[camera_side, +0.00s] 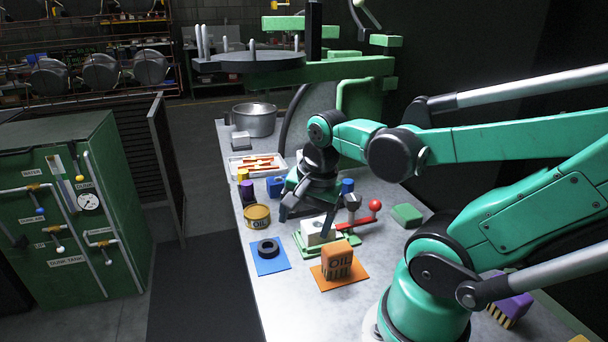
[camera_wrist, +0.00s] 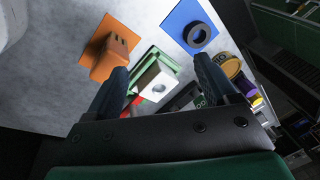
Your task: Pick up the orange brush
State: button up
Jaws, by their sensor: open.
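I cannot make out a clear orange brush in either view. In the wrist view the orange block (camera_wrist: 108,60) sits left of my gripper. My gripper (camera_side: 308,207) is open, fingers pointing down, above the white block (camera_side: 312,232) with a hole on its green base. In the wrist view my fingers (camera_wrist: 162,70) straddle that block with nothing held between them.
A black ring (camera_side: 267,247) lies on a blue mat (camera_side: 264,267). A yellow OIL tin (camera_side: 257,217), blue and purple blocks, a metal pot (camera_side: 254,122) and a red-knobbed lever (camera_side: 374,206) crowd the table. A green block (camera_side: 407,215) lies to the right. Bare table shows at front left.

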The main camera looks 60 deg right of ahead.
aim_at(338, 247)
jog(key=s+m, duration=0.1)
jog(key=m, duration=0.2)
jog(key=s+d+m+g, duration=0.1)
jog(key=s+m, duration=0.1)
jog(key=m, duration=0.1)
jog(key=s+d+f+m+g, duration=0.1)
jog(key=m, duration=0.2)
jog(key=shift+s+d+y, duration=0.15)
jog(key=shift+y, duration=0.25)
jog(key=shift+s+f+m+g, duration=0.1)
jog(key=shift+s+m+g, duration=0.25)
jog(key=shift+m, duration=0.45)
jog(key=shift+f, duration=2.75)
grip_shut()
